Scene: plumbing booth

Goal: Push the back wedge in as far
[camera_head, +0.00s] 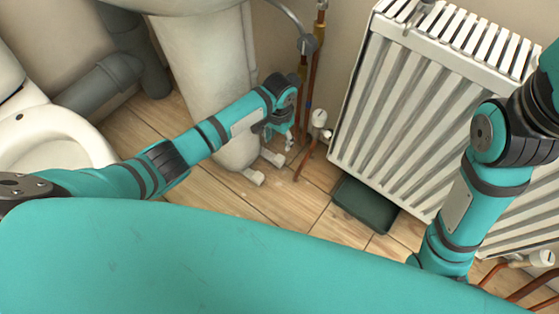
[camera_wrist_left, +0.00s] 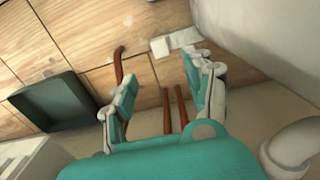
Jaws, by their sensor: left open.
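Two small white wedges stick out at the foot of the white basin pedestal (camera_head: 215,90) in the camera_head view. The back wedge (camera_head: 272,157) is nearer the wall, and the front wedge (camera_head: 254,177) is nearer me. My left gripper (camera_head: 289,137) is open and empty, above and just right of the back wedge in the picture. In the left wrist view, my left gripper (camera_wrist_left: 162,82) has its fingers spread, with a white wedge piece (camera_wrist_left: 184,39) on the floor beyond them. I cannot tell which wedge that is. My right gripper is hidden; only its arm shows.
Copper pipes (camera_head: 303,80) with a white valve head (camera_head: 319,118) stand close to my left gripper. A white radiator (camera_head: 400,100) is to the right, with a dark green tray (camera_head: 364,208) below it. A toilet (camera_head: 50,140) is at left. Wooden floor (camera_head: 290,203) lies open in front.

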